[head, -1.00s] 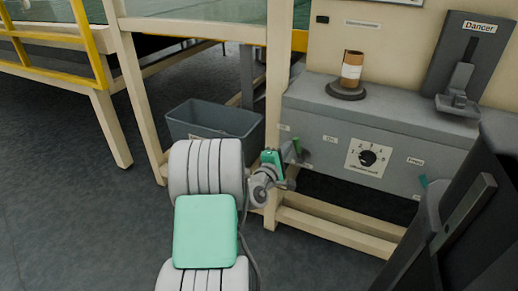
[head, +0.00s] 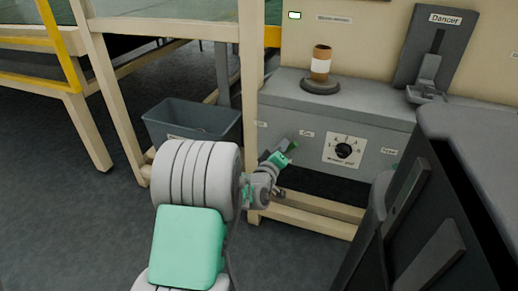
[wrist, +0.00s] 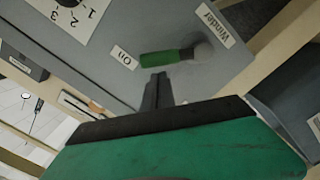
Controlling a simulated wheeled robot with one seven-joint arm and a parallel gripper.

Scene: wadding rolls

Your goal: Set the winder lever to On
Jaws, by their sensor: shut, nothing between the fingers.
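The winder lever is a green handle (wrist: 166,57) on a round grey pivot (wrist: 203,51) on the machine's grey front. In the wrist view the handle points from the pivot toward the "On" label (wrist: 123,58). The "Winder" label (wrist: 212,22) is on the pivot's other side. In the head view the green handle (head: 293,146) shows just past my gripper. My gripper (wrist: 157,76) is shut and empty, its tips close beside the handle. I cannot tell whether they touch it. In the head view my gripper (head: 284,155) partly covers the lever.
A numbered dial (head: 344,150) is right of the lever. A lamp (head: 294,15) on the upper panel is lit pale green. A spool (head: 321,62) stands on the machine top. A grey bin (head: 193,120) is at left. A large dark body fills the right foreground.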

